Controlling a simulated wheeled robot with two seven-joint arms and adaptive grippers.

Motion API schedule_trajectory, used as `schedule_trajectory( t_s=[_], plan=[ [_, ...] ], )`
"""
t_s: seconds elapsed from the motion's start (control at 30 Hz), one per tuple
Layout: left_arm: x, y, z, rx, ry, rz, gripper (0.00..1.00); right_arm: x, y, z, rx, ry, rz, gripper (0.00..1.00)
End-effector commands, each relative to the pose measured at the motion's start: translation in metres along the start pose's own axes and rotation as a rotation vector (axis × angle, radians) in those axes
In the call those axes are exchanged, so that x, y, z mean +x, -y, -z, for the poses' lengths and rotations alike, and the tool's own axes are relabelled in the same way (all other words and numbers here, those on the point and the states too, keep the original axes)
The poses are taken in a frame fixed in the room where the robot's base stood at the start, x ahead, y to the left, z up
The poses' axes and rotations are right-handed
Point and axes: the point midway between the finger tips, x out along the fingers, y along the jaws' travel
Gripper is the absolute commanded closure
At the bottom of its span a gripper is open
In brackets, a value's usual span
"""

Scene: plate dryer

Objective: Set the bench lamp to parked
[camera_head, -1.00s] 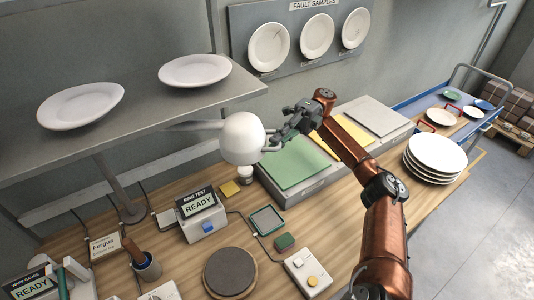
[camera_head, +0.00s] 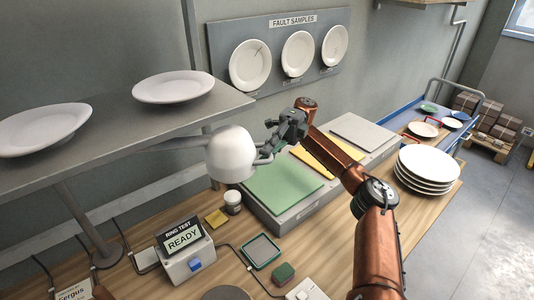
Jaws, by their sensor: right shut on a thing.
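The bench lamp has a white dome head (camera_head: 230,154) at the end of a thin grey arm that comes in from the left, below the shelf. A grey post (camera_head: 88,222) with a round foot stands at the left and seems to be the lamp's stand. My right gripper (camera_head: 266,154) is shut at the right side of the lamp head, on what looks like its small curved handle. The fingers partly hide that handle. The lamp head hangs above the bench, near the green mat. My left gripper is out of view.
A shelf (camera_head: 190,112) with white plates overhangs the left. Below are a ring test box (camera_head: 187,257), a small jar (camera_head: 232,202) and the green mat (camera_head: 283,195). A plate stack (camera_head: 428,168) stands at right, beside a blue cart (camera_head: 392,112). Fault sample plates hang behind.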

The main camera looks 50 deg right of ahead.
Motion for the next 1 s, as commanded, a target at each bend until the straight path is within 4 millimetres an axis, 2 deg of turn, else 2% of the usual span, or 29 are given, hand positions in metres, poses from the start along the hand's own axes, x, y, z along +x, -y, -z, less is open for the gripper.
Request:
schedule_trajectory(
  t_s=[0.1,0.13,0.37,0.67,0.83,0.97,1.0],
  plan=[
    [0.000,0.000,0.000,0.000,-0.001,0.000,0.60,-0.003,-0.004,-0.002,-0.006,0.018,-0.009,1.00],
    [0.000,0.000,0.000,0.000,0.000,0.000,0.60,-0.003,-0.004,-0.002,-0.007,0.019,-0.009,0.89],
    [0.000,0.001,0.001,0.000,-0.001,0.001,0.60,-0.002,-0.003,-0.002,-0.006,0.012,-0.007,0.73],
    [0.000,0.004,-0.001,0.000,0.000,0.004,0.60,-0.001,-0.004,-0.001,-0.005,0.008,-0.005,0.73],
    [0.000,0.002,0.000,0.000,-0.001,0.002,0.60,0.000,-0.021,-0.002,-0.009,0.007,-0.004,0.73],
    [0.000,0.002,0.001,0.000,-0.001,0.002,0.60,0.000,-0.049,-0.002,-0.015,0.009,-0.005,0.72],
    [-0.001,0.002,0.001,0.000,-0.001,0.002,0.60,0.000,-0.059,-0.003,-0.017,0.010,-0.005,0.64]
  ],
)
